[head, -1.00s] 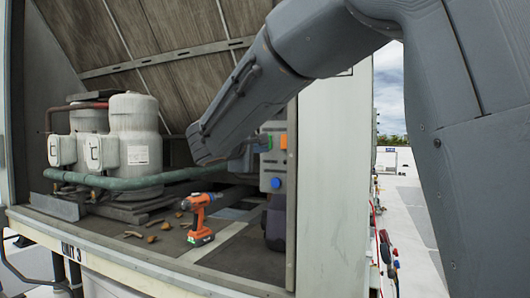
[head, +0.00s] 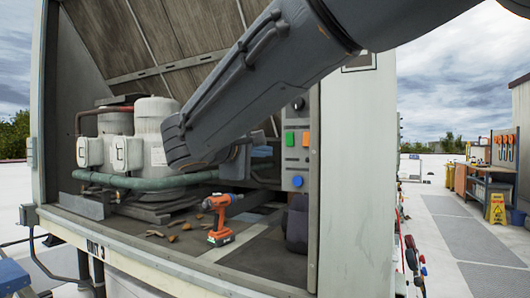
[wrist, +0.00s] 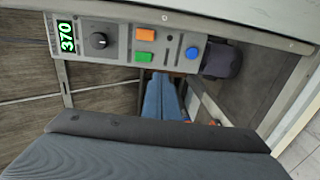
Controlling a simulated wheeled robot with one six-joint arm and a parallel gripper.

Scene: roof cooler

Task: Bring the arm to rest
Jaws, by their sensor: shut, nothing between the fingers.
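My arm (head: 250,85) reaches from the upper right across the open roof unit, its wrist hanging in front of the compartment. My gripper (wrist: 164,84) shows in the wrist view as two blue-grey fingers close together, shut and empty. The fingers point toward the control panel (wrist: 120,42) and its lower edge; I cannot tell the gap between them. In the head view the gripper is mostly hidden behind the wrist and panel.
The panel carries a green button (head: 290,138), an orange button (head: 305,139) and a blue button (head: 298,181). An orange drill (head: 221,217) stands on the unit's floor near brown scraps (head: 172,238). White tanks (head: 153,133) stand left. Open roof and a workbench (head: 480,182) lie right.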

